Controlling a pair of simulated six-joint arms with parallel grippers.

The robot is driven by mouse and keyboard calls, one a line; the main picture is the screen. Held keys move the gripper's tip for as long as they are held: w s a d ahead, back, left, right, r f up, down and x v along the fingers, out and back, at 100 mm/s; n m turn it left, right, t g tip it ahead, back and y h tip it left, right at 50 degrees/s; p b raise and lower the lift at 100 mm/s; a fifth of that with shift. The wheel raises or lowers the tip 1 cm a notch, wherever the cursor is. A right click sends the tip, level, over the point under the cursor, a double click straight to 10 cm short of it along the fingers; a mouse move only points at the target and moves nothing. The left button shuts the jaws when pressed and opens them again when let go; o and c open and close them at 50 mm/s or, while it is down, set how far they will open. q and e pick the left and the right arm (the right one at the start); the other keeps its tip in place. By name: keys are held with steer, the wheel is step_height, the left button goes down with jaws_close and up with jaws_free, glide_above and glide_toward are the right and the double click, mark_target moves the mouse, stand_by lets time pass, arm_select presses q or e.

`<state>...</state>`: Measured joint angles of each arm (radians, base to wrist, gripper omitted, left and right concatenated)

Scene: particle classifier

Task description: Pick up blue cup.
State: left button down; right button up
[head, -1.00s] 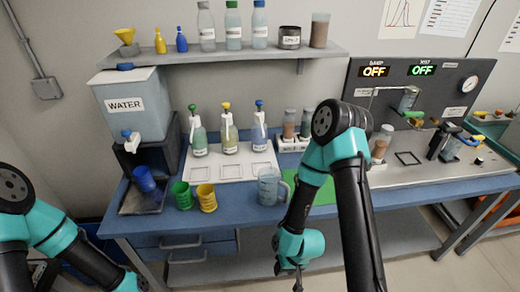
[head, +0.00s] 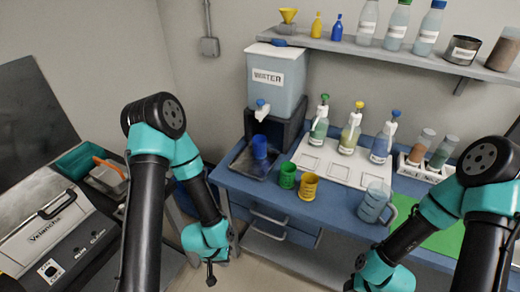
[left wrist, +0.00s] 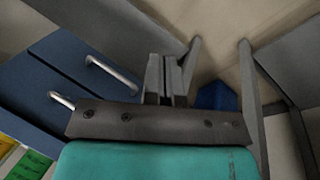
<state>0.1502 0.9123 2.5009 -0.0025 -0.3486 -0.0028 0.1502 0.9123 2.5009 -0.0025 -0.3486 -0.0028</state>
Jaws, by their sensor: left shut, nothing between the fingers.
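The blue cup (head: 260,147) stands upright on the dark tray (head: 243,160) under the tap of the water dispenser (head: 276,88). My left gripper (head: 211,277) hangs in front of the bench, lower than the cup and to its left, well apart from it. Its fingers (left wrist: 166,80) are shut and empty in the left wrist view, where I cannot make out the cup. My right gripper (head: 352,286) is at the bottom edge of the head view, mostly cut off, and I cannot tell its jaw state.
A green cup (head: 288,175) and a yellow cup (head: 308,187) stand right of the blue cup. A clear jug (head: 375,202) and a white mat (head: 325,168) with several bottles are further right. Drawer handles (head: 266,235) stick out below the bench top.

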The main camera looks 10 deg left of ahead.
arm_select(q)
steer(key=shift+c, duration=0.7)
jaws_free()
steer(key=shift+w, duration=0.1)
